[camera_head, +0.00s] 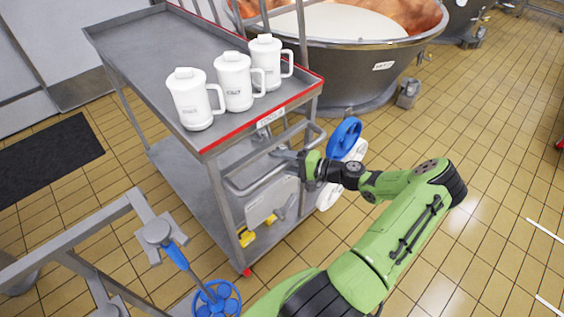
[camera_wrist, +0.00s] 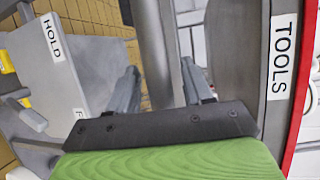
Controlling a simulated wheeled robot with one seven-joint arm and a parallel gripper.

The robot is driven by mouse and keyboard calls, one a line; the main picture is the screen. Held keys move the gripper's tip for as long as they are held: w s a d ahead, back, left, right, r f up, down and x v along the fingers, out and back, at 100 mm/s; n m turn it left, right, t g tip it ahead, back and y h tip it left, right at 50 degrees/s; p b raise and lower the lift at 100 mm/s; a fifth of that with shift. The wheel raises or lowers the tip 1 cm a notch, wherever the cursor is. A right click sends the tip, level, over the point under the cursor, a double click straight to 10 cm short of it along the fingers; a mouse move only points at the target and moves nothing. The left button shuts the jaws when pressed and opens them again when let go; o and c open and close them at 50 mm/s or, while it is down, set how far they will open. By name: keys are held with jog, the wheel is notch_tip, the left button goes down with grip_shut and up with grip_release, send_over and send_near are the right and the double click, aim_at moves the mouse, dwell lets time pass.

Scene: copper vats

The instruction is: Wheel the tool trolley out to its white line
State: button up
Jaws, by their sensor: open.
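The tool trolley (camera_head: 235,190) is a grey steel cart in the left half of the head view, with a red front edge. Its TOOLS label also shows in the wrist view (camera_wrist: 283,52). A bar handle (camera_head: 262,182) sticks out from its near end. My gripper (camera_head: 284,157) is at this end, beside the handle. In the wrist view my open gripper (camera_wrist: 163,92) has a grey bar (camera_wrist: 156,45) between its fingers; contact cannot be told. White line marks (camera_head: 545,230) lie on the floor at the right edge of the head view.
Three white jugs (camera_head: 233,82) stand on the trolley's top near its red edge. A copper vat (camera_head: 345,65) stands behind it. A blue wheel (camera_head: 345,138) is right of the trolley. A grey railing (camera_head: 75,237) is at lower left. Tiled floor at right is mostly clear.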

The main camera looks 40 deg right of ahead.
jog(key=shift+w+a+f, duration=0.1)
jog(key=shift+w+a, duration=0.1)
jog(key=shift+w, duration=0.25)
grip_shut()
jog(key=shift+s, duration=0.1)
